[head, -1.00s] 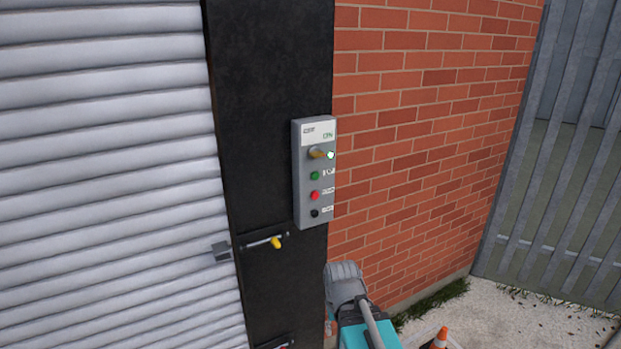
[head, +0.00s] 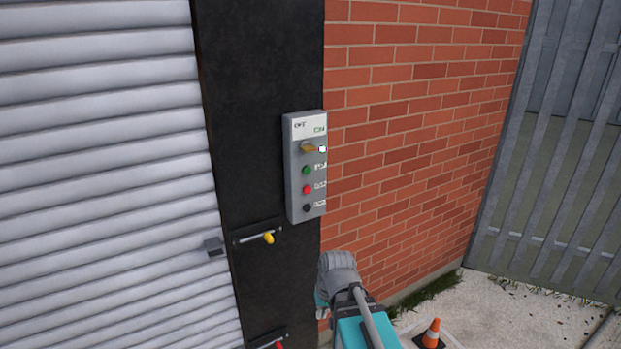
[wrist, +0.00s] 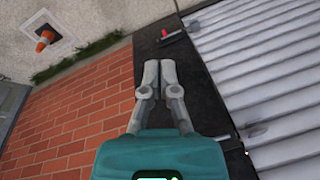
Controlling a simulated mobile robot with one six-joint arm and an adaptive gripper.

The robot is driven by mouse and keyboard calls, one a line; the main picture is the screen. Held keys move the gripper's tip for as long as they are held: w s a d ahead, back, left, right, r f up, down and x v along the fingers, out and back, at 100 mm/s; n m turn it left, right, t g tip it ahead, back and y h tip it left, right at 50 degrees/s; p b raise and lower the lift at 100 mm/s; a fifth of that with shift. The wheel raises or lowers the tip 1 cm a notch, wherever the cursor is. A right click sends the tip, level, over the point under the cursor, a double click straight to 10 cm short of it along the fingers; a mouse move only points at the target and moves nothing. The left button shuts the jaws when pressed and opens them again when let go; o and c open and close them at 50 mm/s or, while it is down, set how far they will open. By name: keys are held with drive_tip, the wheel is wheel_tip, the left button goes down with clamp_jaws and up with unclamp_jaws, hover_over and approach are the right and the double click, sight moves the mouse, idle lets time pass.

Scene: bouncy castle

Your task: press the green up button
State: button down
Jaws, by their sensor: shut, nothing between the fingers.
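The green up button (head: 307,170) sits on a grey control box (head: 293,205) on the black door post. Above it is a yellow-brown rotary switch (head: 308,147) between OFF and ON labels, its end toward the ON side. Below it are a red button (head: 306,189) and a black button (head: 307,208). In the wrist view my gripper (wrist: 158,66) is shut and empty, fingers side by side over the black post and brick edge. The control box is not in the wrist view. In the head view my arm is below the box, and the fingers cannot be made out.
A ribbed shutter (head: 100,180) fills the left. A bolt with a yellow knob (head: 268,238) and one with a red knob (head: 279,345) stick out from the post. A brick wall (head: 420,130) is right; a traffic cone (head: 432,333) stands on the ground.

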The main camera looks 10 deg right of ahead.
sight(307, 170)
drive_tip(key=w+a+r+m+t+y, duration=0.1)
drive_tip(key=w+r+m+t+y, duration=0.15)
drive_tip(key=w+r+t, duration=0.4)
drive_tip(key=w+a+r+m+t+y, duration=0.1)
drive_tip(key=w+r+m+y, duration=0.2)
drive_tip(key=w, duration=0.7)
drive_tip(key=w+d+r+m+t+h, duration=0.1)
drive_tip(key=w+d+r+m+t, duration=0.7)
drive_tip(key=w+d+r, duration=0.1)
drive_tip(key=shift+w+d+r+m+t, duration=0.2)
drive_tip(key=shift+w+d+m+t, duration=0.15)
drive_tip(key=shift+w+d, duration=0.6)
drive_tip(key=shift+s+d+h, duration=0.1)
drive_tip(key=shift+d+h, duration=0.05)
drive_tip(key=shift+h, duration=0.1)
drive_tip(key=x, duration=1.4)
drive_tip(key=shift+r, duration=0.1)
